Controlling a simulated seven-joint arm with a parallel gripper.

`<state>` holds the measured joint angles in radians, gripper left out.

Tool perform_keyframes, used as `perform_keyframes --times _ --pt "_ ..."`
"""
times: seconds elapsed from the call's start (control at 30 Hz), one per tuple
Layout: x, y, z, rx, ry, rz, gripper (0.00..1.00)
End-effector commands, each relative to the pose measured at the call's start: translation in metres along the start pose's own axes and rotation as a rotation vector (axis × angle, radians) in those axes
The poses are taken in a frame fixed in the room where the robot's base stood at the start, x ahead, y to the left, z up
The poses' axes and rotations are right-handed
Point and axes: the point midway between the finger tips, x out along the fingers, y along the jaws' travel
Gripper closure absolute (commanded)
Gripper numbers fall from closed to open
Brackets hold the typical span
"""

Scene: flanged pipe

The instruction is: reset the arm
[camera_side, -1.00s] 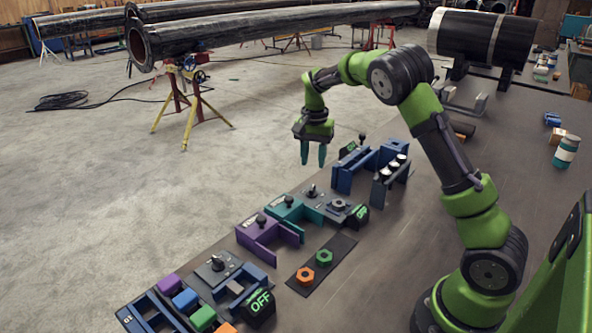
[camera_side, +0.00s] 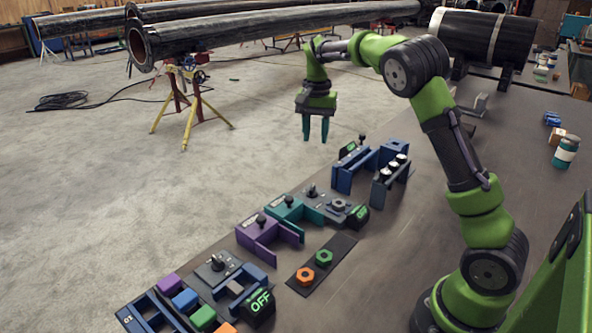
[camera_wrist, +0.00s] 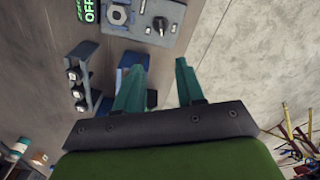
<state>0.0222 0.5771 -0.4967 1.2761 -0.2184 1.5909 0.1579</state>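My gripper (camera_side: 315,127) hangs in the air, pointing down, above the far end of the row of fixtures in the side view. Its two teal fingers are apart, with nothing between them. The wrist view also shows the open fingers (camera_wrist: 160,88) from behind. The arm is bent at the elbow, and the gripper is clear of the table and of every fixture.
Below stand a blue fixture (camera_side: 343,178), a rack with white-topped pieces (camera_side: 377,190), teal (camera_side: 312,218) and purple (camera_side: 268,240) brackets, and a dark strip with orange and green nuts (camera_side: 298,277). Coloured blocks (camera_side: 186,299) lie at front left. A black pipe (camera_side: 462,35) stands behind.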

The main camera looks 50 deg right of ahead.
Motion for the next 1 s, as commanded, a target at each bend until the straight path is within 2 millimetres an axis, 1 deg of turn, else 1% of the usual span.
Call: perform_keyframes --times 0.03,0.1,0.17,0.27,0.37,0.5,0.57,0.6,0.7,0.8,0.83,0.9,1.0 --pt "0.007 0.004 0.006 -0.028 -0.01 -0.005 0.62" --pt "0.006 0.009 0.019 -0.077 -0.012 -0.038 0.62" --pt "0.002 0.015 0.035 -0.13 -0.013 -0.081 0.62" --pt "-0.009 0.023 0.068 -0.222 -0.005 -0.159 0.62" --pt "-0.022 0.034 0.104 -0.319 0.016 -0.24 0.62" --pt "-0.037 0.054 0.16 -0.46 0.069 -0.348 0.62" --pt "-0.042 0.064 0.183 -0.518 0.101 -0.389 0.62" --pt "-0.044 0.071 0.197 -0.556 0.124 -0.415 0.62" --pt "-0.046 0.09 0.23 -0.637 0.185 -0.469 0.62" --pt "-0.046 0.106 0.253 -0.696 0.24 -0.51 0.62" --pt "-0.046 0.11 0.259 -0.709 0.255 -0.52 0.62" --pt "-0.047 0.118 0.268 -0.728 0.28 -0.538 0.62" --pt "-0.053 0.123 0.275 -0.743 0.31 -0.561 0.62"
